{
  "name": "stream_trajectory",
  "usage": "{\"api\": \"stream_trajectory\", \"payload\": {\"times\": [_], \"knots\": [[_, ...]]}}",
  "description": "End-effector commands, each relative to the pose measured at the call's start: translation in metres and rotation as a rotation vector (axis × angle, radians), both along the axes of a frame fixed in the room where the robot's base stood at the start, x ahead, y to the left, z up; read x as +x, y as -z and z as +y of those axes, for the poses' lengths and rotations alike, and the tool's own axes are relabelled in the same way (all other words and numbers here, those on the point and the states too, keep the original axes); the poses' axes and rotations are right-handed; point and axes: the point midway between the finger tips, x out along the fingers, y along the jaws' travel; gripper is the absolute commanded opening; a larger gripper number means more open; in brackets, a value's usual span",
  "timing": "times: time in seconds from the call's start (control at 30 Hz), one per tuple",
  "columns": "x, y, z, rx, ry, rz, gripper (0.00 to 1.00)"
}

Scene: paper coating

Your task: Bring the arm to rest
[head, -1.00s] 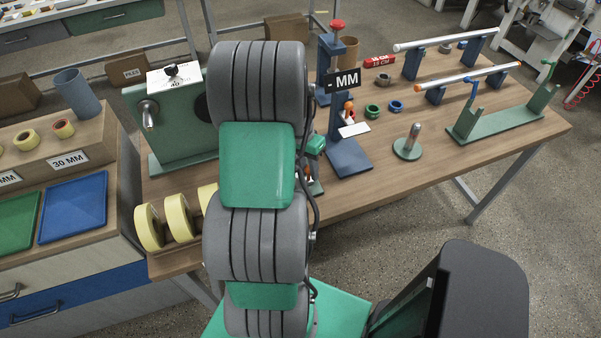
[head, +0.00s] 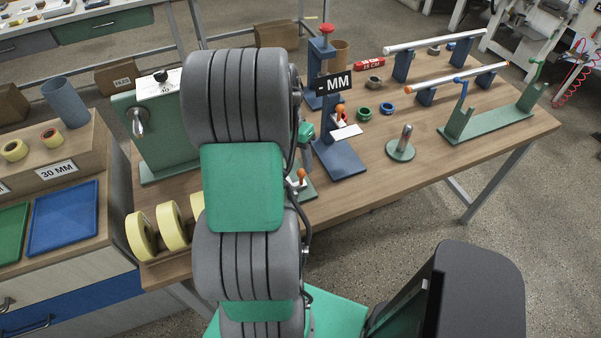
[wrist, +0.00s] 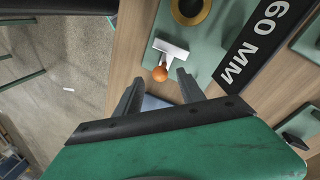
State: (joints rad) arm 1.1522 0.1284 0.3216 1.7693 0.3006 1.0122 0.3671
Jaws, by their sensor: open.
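My arm, grey ribbed segments with green panels, rises through the middle of the head view and hides part of the bench behind it. My gripper is hidden in the head view. In the wrist view my gripper (wrist: 160,92) shows two dark fingers spread apart with nothing held between them. Just beyond the fingertips are an orange ball knob (wrist: 160,74) and a white plate (wrist: 171,50) on a green base beside a "60 MM" label (wrist: 254,42).
The wooden bench (head: 350,190) holds a blue press stand (head: 341,158), a green machine (head: 160,142), several yellow tape rolls (head: 172,226) and a green rod stand (head: 490,124). A side cabinet with a blue tray (head: 62,216) stands left. A dark box (head: 478,290) is at lower right.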

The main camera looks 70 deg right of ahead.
Motion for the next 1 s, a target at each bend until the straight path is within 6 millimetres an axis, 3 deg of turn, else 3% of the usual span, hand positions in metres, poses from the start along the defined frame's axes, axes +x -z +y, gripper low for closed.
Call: {"api": "stream_trajectory", "payload": {"times": [0.2, 0.6, 0.67, 0.77, 0.83, 0.9, 0.97, 1.0], "knots": [[0.005, -0.026, -0.001, 0.0, -0.001, 0.0, 0.46], [0.005, -0.028, -0.001, 0.001, -0.001, 0.0, 0.46], [0.019, -0.033, 0.006, -0.008, -0.049, -0.009, 0.46], [0.063, -0.051, 0.034, -0.037, -0.232, -0.043, 0.46], [0.105, -0.068, 0.071, -0.066, -0.428, -0.082, 0.46], [0.143, -0.084, 0.119, -0.095, -0.649, -0.13, 0.46], [0.167, -0.095, 0.166, -0.116, -0.843, -0.173, 0.46], [0.18, -0.101, 0.198, -0.129, -0.973, -0.204, 0.46]]}}
